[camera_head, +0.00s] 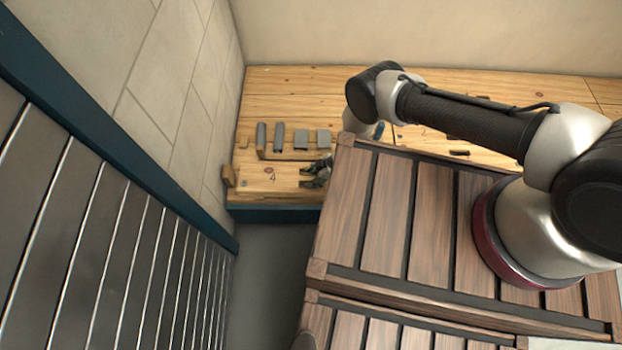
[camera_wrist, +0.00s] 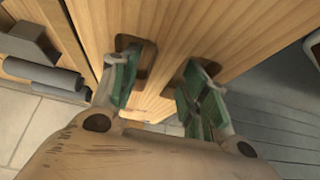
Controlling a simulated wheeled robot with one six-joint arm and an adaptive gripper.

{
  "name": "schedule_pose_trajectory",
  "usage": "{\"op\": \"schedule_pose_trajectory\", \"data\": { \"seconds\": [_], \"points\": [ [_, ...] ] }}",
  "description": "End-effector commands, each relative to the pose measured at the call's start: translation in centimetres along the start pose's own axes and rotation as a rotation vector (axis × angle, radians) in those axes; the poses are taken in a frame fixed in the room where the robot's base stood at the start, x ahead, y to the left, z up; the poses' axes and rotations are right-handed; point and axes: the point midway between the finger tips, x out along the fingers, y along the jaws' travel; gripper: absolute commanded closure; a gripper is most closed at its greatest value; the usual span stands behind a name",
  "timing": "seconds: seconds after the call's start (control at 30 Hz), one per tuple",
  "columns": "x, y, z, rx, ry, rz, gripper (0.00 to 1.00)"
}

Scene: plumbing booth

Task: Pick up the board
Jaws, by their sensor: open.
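I cannot single out the board with certainty. In the wrist view, a light wooden surface (camera_wrist: 195,28) with dark slot-like marks lies under and ahead of my gripper (camera_wrist: 160,88). The gripper's two green-padded fingers stand apart, with nothing seen held between them. Whether the fingertips touch the wood cannot be told. In the head view my gripper (camera_head: 316,174) is small, at the front of the wooden worktop (camera_head: 275,195), beside a low wooden strip (camera_head: 290,156). The slatted wooden top in front hides part of the arm's end.
Several grey pieces (camera_head: 279,137) stand in a row behind the strip. A small wooden block (camera_head: 228,176) is at the worktop's left end. A dark slatted panel (camera_head: 110,250) stands at left. The slatted wooden top (camera_head: 385,225) is close on the right.

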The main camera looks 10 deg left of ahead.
Motion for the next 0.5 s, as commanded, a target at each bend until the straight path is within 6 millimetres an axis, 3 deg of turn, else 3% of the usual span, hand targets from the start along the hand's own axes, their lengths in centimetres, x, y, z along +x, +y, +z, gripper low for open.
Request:
{"op": "schedule_pose_trajectory", "data": {
  "seconds": [0.17, 0.4, 0.5],
  "points": [
    [0.00, 0.02, 0.00, 0.001, 0.000, 0.000, 0.55],
    [-0.02, 0.03, -0.01, 0.001, 0.000, 0.000, 0.97],
    [-0.02, 0.03, -0.01, 0.000, 0.000, 0.000, 1.00]
  ]
}}
